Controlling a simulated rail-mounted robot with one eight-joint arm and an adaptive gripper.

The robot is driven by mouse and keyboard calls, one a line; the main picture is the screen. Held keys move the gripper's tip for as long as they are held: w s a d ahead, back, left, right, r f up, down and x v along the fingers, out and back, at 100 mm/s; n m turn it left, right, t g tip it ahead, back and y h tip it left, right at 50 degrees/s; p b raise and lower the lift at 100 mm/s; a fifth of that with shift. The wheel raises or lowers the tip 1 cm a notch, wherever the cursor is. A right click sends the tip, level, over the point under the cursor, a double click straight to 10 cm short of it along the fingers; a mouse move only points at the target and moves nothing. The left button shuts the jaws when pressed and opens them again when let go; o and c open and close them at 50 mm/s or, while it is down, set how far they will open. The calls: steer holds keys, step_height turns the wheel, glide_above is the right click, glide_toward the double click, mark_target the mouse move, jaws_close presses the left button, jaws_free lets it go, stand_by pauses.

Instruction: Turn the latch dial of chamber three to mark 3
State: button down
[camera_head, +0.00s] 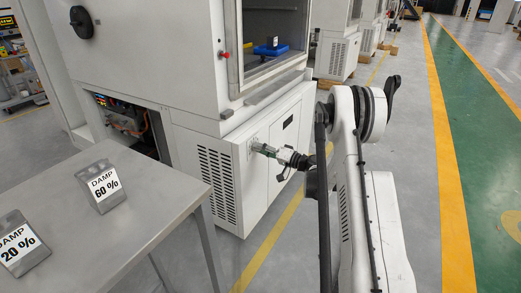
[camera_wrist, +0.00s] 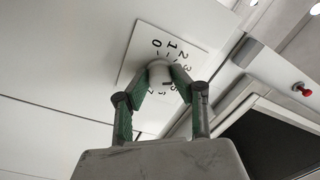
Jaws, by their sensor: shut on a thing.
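In the wrist view, the latch dial (camera_wrist: 158,71) is a small pale round knob on a white square plate (camera_wrist: 133,58). Marks 0, 1, 2 and further, partly hidden numbers run around it. My gripper (camera_wrist: 161,83) has its green-padded fingers closed on the dial from both sides. I cannot tell which mark the dial points to. In the head view, my gripper (camera_head: 255,147) is at the lower front panel of the white chamber (camera_head: 190,45), and its fingers hide the dial there.
A grey metal table (camera_head: 130,225) at the lower left bears signs reading DAMP 60 % (camera_head: 101,187) and DAMP 20 % (camera_head: 20,248). A red knob (camera_head: 225,55) sticks out beside the chamber window. An open bay with wiring (camera_head: 125,122) is left of the panel. The floor to the right is clear.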

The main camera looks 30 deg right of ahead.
steer(key=shift+n, duration=0.5)
steer(key=c, duration=1.5)
jaws_free()
steer(key=shift+o, duration=0.2)
steer(key=v, duration=1.2)
